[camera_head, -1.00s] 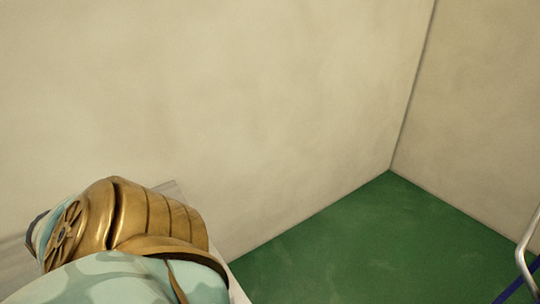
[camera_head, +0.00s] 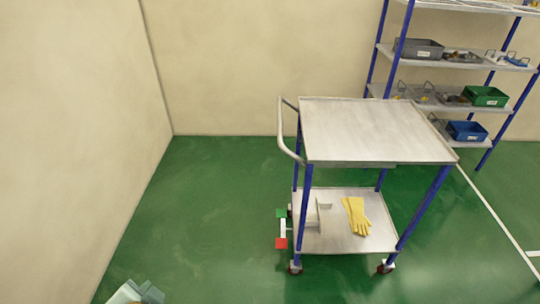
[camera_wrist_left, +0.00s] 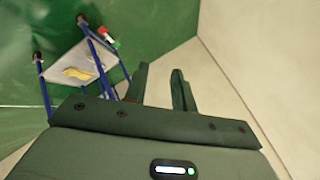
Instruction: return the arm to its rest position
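My left gripper (camera_wrist_left: 160,72) shows in the left wrist view. Its two dark green fingers stand apart with nothing between them, in front of the pale wall and green floor. A light on its housing glows white and green. In the head view only a small pale piece of my own body shows at the bottom left edge. My right gripper is out of sight.
A blue-framed metal trolley (camera_head: 375,130) with an empty top stands right of centre. Yellow gloves (camera_head: 356,215) lie on its lower shelf. A blue shelf rack (camera_head: 420,98) with bins is behind right. The floor (camera_head: 200,215) left of the trolley is clear.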

